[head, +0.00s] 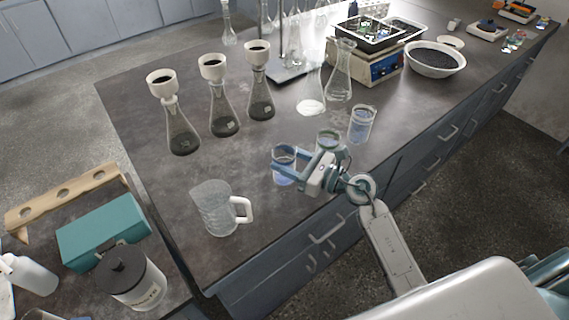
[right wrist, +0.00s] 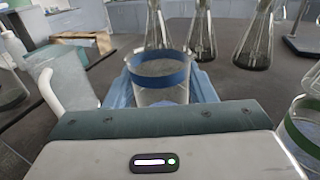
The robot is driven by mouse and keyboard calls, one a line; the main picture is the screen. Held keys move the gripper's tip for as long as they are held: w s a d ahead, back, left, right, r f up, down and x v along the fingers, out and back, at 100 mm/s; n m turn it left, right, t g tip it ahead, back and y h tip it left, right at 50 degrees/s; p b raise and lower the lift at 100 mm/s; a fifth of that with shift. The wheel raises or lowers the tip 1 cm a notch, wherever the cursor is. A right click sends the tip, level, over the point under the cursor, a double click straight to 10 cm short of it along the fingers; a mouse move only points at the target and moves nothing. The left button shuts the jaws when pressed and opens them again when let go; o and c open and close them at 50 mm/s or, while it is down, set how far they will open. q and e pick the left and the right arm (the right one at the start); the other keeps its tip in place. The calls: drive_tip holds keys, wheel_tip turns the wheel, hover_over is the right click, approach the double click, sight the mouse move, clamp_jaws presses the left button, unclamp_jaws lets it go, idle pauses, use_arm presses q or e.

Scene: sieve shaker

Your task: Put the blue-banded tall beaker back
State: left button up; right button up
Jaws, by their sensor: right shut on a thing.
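The blue-banded beaker (head: 285,177) is near the front edge of the dark bench in the head view. My right gripper (head: 280,160) is shut around it from the right, its blue fingers on either side of the glass. In the right wrist view the beaker (right wrist: 160,92) is upright between the fingers, with its blue band near the rim. Its base is hidden there, and I cannot tell whether it touches the bench. My left gripper is not in view.
A green-banded beaker (head: 328,137) stands close to the right gripper, with a bluish beaker (head: 361,126) beyond. A handled clear jug (head: 215,212) stands to the left. Several flasks with white funnels (head: 222,117) stand behind. The bench between jug and flasks is clear.

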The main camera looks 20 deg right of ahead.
drive_tip(key=shift+w+a, duration=0.3)
drive_tip(key=shift+w, duration=0.2)
wheel_tip(320, 180, down, 3)
drive_tip(key=shift+f, duration=0.3)
drive_tip(key=shift+f, duration=0.2)
drive_tip(key=o, duration=1.1)
drive_tip(key=shift+r, duration=0.1)
